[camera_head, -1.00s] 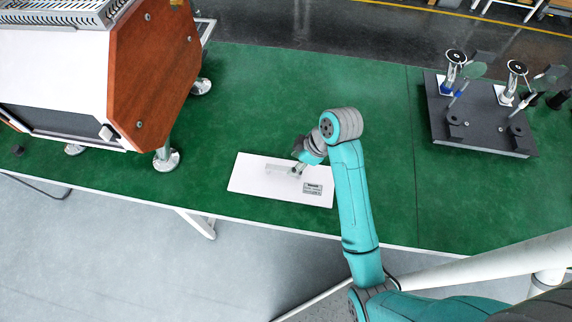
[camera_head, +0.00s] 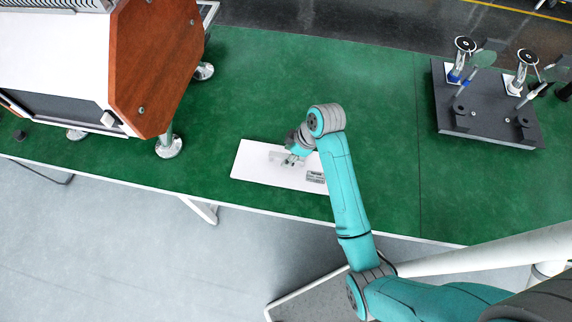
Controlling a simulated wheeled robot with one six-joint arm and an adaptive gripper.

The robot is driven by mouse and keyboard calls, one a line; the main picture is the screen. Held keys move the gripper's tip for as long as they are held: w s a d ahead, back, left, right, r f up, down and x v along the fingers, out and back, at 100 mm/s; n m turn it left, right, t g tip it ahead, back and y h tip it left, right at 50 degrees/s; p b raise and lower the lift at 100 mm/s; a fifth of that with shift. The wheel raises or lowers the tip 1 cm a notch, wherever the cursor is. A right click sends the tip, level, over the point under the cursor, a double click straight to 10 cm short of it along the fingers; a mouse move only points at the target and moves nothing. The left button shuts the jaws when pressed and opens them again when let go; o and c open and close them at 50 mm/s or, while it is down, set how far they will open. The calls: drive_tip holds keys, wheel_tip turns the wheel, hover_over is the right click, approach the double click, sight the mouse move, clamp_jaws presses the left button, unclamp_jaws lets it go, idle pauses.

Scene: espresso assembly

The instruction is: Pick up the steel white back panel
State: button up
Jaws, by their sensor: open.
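The white back panel (camera_head: 258,172) lies flat on the green table near its front edge. It has a small grey label at its right end and a pale raised piece near its middle. My gripper (camera_head: 289,161) is open above the panel's middle, close to the raised piece. From this view I cannot tell whether the fingers touch the panel. My teal arm hides the panel's right end.
The espresso machine (camera_head: 158,70) with a wooden side stands on metal feet at the left. A dark fixture plate (camera_head: 485,125) with tools stands at the right. The green table (camera_head: 300,60) is clear behind the panel.

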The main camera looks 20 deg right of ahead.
drive_tip(key=shift+x, duration=0.95)
drive_tip(key=shift+f, duration=0.3)
clamp_jaws()
